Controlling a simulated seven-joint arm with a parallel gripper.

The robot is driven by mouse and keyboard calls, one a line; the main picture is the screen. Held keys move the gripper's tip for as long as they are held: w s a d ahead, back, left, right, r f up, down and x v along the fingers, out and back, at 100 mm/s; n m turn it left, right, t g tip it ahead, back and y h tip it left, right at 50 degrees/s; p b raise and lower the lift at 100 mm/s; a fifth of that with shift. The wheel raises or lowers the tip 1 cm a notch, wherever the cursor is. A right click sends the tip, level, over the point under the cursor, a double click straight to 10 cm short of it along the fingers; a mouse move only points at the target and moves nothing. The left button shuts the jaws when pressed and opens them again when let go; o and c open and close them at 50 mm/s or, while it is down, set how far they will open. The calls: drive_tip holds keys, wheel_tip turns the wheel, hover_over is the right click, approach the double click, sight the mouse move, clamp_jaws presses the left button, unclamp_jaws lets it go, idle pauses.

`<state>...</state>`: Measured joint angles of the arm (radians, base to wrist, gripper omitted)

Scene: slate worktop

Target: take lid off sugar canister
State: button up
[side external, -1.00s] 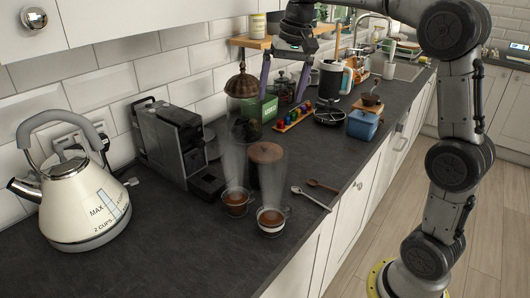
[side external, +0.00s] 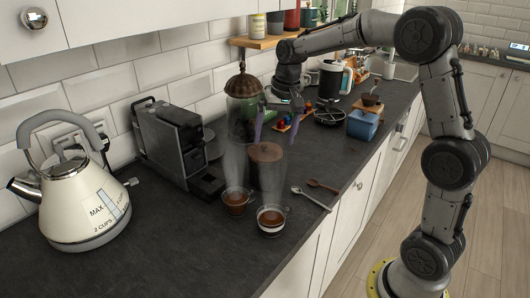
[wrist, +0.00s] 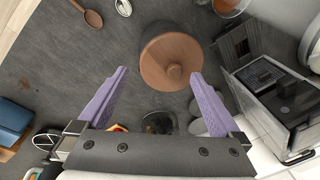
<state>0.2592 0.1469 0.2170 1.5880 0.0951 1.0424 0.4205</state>
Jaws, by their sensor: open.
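No label is readable. My gripper (side external: 275,132) is open and empty, with its purple fingers pointing down, just behind and above the lid in the side view. I see no contact.
A tall glass jar with a dark domed lid (side external: 243,86) stands close behind, left of my gripper. A black coffee machine (side external: 172,145) is left. Two steaming cups (side external: 238,200) stand in front; spoons (side external: 312,198) lie right.

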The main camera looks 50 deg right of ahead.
drive_tip(key=shift+w+f, duration=0.2)
drive_tip(key=shift+f, duration=0.95)
drive_tip(key=shift+r, duration=0.1)
drive_tip(key=c, duration=1.3)
